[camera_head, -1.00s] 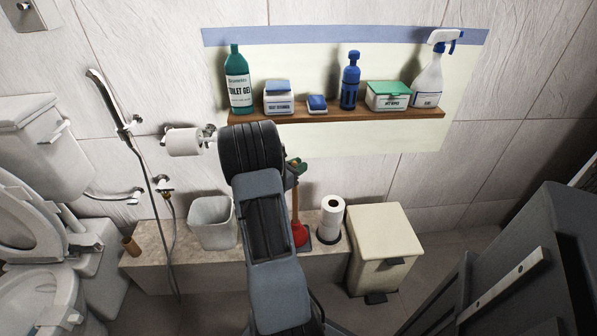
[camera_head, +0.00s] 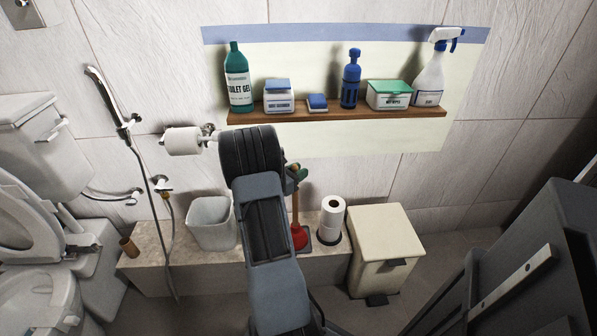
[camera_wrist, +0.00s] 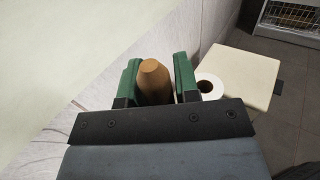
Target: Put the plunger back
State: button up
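The plunger has a red cup (camera_head: 299,238) low on the stone ledge and an upright wooden handle (camera_head: 295,208). My arm hides part of it in the head view. My gripper (camera_head: 297,172) is at the top of the handle. In the wrist view its two green fingers (camera_wrist: 157,82) stand on either side of the brown handle end (camera_wrist: 154,80). The gaps beside the handle look very small, and I cannot tell whether the fingers press on it.
A toilet roll stack (camera_head: 332,217) stands right of the plunger, with a cream pedal bin (camera_head: 383,240) beyond it. A white waste basket (camera_head: 209,224) stands left on the ledge (camera_head: 165,255). A wooden shelf (camera_head: 340,114) with bottles is above.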

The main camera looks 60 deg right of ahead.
jog(key=o, duration=0.3)
jog(key=a+r+m+t+y+p, duration=0.1)
jog(key=a+r+m+t+y, duration=0.2)
jog(key=a, duration=1.1)
jog(key=a+r+m+t+y+p, duration=0.1)
jog(key=a+m+y, duration=0.5)
jog(key=a, duration=0.9)
jog(key=a+r+m+t+y+p, duration=0.1)
jog(key=a+r+m+t+y, duration=0.3)
jog(key=a, duration=1.1)
jog(key=shift+w+a+r+m+t+y, duration=0.15)
jog(key=shift+r+m+y, duration=0.3)
jog(key=shift+y, duration=0.5)
jog(key=shift+w+r+m+t+y, duration=0.15)
jog(key=shift+r+m+y, duration=0.1)
jog(key=shift+r+y, duration=0.55)
jog(key=shift+f, duration=0.2)
